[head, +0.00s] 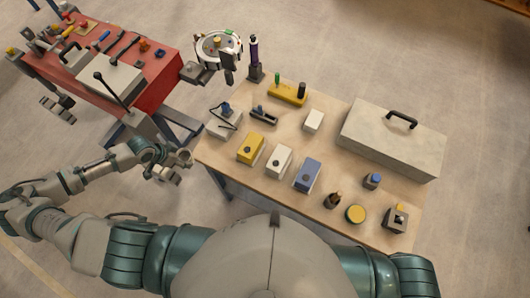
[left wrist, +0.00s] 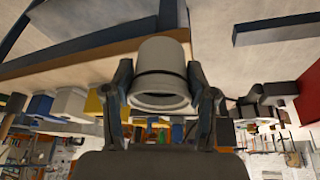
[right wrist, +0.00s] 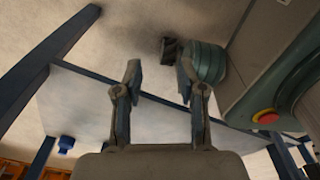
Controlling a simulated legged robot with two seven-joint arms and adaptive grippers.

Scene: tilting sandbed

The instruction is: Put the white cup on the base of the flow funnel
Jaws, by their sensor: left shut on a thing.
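The white cup (left wrist: 163,72) sits between the two fingers of my left gripper (head: 178,166) in the left wrist view, with its rim toward the camera. My left gripper is shut on it, off the left edge of the wooden table, apart from everything on it. In the head view the cup is small and mostly hidden by the fingers. I cannot tell for sure which thing is the flow funnel; a round white ring on a stand (head: 218,46) stands beyond the table's far left corner. My right gripper (right wrist: 157,82) is open and empty, seen only in the right wrist view.
The wooden table (head: 325,145) holds yellow, white and blue boxes (head: 308,175), a grey case (head: 392,136) with a black handle, and a dark upright tool (head: 254,58) at the far corner. A red workbench (head: 155,85) with tools stands at the left. Floor between them is open.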

